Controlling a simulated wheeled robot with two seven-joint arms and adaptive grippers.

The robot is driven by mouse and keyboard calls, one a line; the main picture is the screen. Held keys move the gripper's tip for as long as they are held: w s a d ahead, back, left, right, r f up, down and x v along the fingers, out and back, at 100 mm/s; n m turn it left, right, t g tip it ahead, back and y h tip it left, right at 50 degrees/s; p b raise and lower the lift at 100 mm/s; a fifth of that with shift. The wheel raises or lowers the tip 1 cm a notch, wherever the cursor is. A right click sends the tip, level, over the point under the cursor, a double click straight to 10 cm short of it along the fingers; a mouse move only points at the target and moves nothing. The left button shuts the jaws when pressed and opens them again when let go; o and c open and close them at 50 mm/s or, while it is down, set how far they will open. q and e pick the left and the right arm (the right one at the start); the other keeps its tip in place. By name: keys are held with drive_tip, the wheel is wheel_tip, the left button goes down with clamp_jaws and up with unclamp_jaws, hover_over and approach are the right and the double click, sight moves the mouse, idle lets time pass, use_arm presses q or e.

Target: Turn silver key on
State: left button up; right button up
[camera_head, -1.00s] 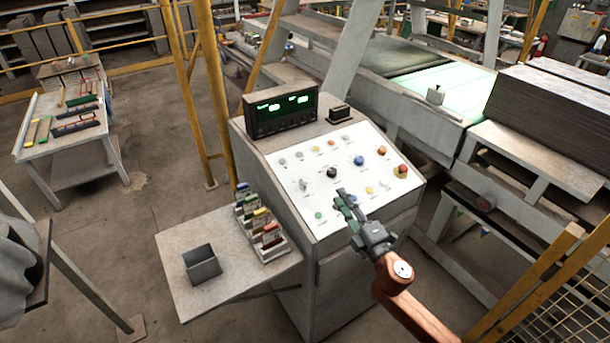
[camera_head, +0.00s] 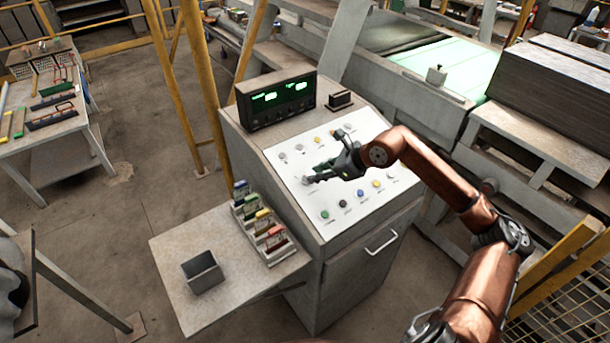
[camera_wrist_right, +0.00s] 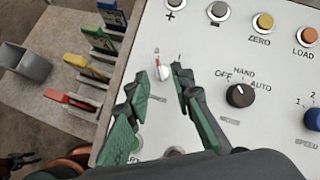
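The silver key (camera_wrist_right: 163,71) is a small silver switch on the white panel, with a red mark pointing up toward the "0" label; an "I" label is to its right. My right gripper (camera_wrist_right: 156,78) has its green-padded fingers apart, one on each side of the key in the right wrist view. I cannot tell whether either finger touches it. In the head view my right gripper (camera_head: 322,172) is low over the left part of the panel and largely covers the key area. My left gripper is not in view.
A black selector knob (camera_wrist_right: 239,95) marked OFF, HAND, AUTO sits right of the key. Several coloured buttons surround it on the control panel (camera_head: 318,226). A display box (camera_head: 277,100) stands behind. A side shelf (camera_head: 178,255) holds a card rack (camera_head: 262,230) and a grey bin (camera_head: 203,271).

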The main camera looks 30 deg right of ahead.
drive_tip(key=shift+p+x, duration=0.3)
drive_tip(key=shift+x, duration=2.45)
drive_tip(key=shift+a, duration=0.1)
drive_tip(key=shift+c, duration=0.4)
clamp_jaws()
